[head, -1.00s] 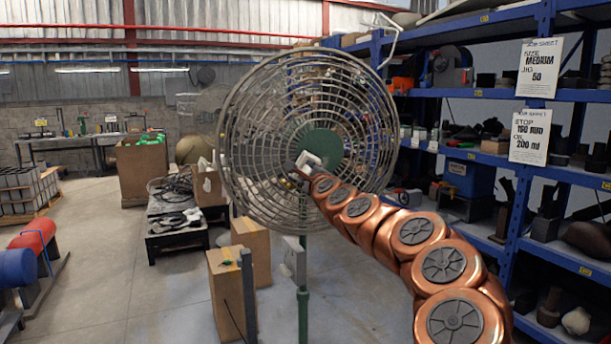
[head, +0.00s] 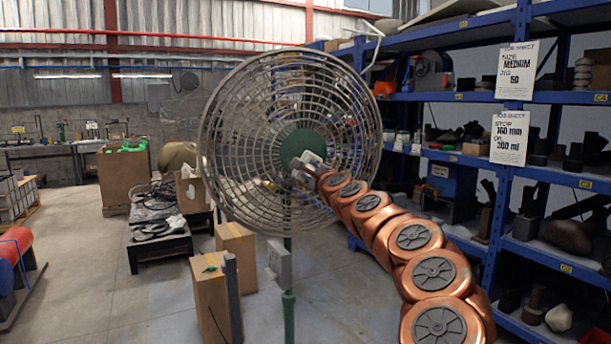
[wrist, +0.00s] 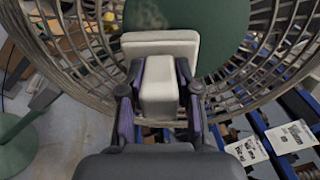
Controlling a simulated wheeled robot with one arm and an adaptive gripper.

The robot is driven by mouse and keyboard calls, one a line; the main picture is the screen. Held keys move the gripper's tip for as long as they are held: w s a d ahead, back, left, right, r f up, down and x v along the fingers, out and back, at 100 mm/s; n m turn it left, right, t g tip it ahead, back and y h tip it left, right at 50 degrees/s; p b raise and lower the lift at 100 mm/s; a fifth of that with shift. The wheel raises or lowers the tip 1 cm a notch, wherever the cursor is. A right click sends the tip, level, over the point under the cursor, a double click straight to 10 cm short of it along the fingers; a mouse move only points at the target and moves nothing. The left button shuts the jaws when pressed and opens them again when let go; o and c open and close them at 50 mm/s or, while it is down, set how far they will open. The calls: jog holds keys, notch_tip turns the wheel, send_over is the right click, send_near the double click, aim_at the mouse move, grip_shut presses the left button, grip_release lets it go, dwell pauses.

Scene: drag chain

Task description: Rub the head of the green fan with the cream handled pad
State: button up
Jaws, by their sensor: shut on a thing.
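The green fan stands upright on a green pole, with a round wire cage around its head (head: 215,150) and a green hub (head: 300,143) at the centre. My gripper (wrist: 158,95) is shut on the cream handled pad (wrist: 160,45), with its fingers on both sides of the block handle. The pad's flat plate faces the fan cage, in front of the green hub in the wrist view. In the head view the pad (head: 312,158) appears small and pale at the lower right of the hub. I cannot tell whether it touches the cage.
Blue shelving (head: 480,97) with many parts stands on the right. Cardboard boxes (head: 209,290) stand beside the fan pole, and a low black table (head: 160,248) is further left. Open floor (head: 85,270) lies at the left front.

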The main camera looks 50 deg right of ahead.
jog(key=shift+s+d+r, duration=0.1)
jog(key=shift+s+d, duration=0.25)
jog(key=shift+d, duration=0.3)
jog(key=shift+a, duration=0.15)
jog(key=w+a+p, duration=0.1)
jog(key=a, duration=0.1)
jog(key=w+a, duration=0.1)
jog(key=a, duration=0.1)
jog(key=w+a+p, duration=0.1)
jog(key=w+a, duration=0.1)
jog(key=a, duration=0.1)
jog(key=shift+p, duration=0.35)
jog(key=shift+v, duration=2.95)
